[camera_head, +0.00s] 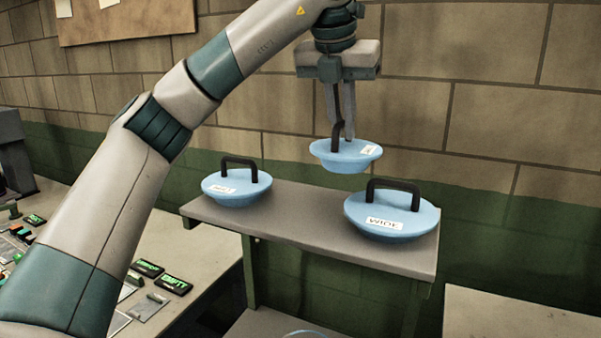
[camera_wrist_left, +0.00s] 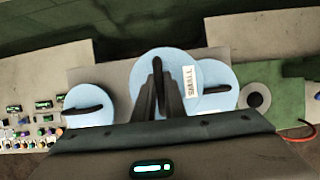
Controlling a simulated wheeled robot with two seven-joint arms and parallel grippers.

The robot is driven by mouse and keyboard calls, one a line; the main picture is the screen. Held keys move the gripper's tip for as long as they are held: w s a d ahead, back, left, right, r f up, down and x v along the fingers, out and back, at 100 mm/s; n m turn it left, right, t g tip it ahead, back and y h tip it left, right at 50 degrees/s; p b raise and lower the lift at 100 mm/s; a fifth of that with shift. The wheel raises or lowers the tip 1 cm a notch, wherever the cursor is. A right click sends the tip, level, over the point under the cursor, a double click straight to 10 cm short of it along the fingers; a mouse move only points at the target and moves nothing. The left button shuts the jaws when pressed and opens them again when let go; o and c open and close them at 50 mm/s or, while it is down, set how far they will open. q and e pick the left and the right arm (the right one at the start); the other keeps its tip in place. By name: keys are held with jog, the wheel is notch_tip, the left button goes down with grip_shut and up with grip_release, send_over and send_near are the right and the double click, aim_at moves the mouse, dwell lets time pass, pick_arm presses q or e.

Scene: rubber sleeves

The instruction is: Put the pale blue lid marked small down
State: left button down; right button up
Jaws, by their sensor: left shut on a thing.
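The pale blue lid marked small (camera_head: 346,160) hangs above the back of a grey shelf (camera_head: 300,218), roughly level and clear of it. My left gripper (camera_head: 341,128) points down and is shut on its black handle. In the left wrist view the held lid (camera_wrist_left: 180,62) shows its label, upside down, beside the gripper fingers (camera_wrist_left: 160,90). A second pale blue lid (camera_head: 238,198) rests at the shelf's left end; I cannot read its label. My right gripper is out of view.
Between the two resting lids, the middle of the shelf is bare. A brick wall (camera_head: 480,120) stands close behind. A console with buttons (camera_head: 150,305) is at lower left, and a pale bench (camera_head: 520,318) at lower right. Something pale blue (camera_head: 305,333) shows lower down.

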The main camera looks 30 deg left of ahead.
pick_arm(q)
jog(key=s+a+f+p, duration=0.1)
jog(key=s+a+f, duration=0.3)
jog(key=a, duration=0.2)
jog(key=shift+s+f+p, duration=0.3)
jog(key=shift+s+f, duration=0.05)
jog(key=shift+s, duration=0.05)
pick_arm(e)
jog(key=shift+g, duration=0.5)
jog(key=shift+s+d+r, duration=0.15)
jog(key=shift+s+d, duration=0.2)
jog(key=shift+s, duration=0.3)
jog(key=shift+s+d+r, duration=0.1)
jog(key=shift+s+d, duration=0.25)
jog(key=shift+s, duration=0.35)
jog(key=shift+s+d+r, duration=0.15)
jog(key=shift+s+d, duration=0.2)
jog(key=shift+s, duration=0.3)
pick_arm(q)
jog(key=shift+a, duration=0.1)
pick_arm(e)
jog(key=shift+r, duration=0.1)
pick_arm(q)
jog(key=shift+a+f+p, duration=0.1)
jog(key=shift+f+p, duration=0.8)
jog(key=shift+f, duration=1.05)
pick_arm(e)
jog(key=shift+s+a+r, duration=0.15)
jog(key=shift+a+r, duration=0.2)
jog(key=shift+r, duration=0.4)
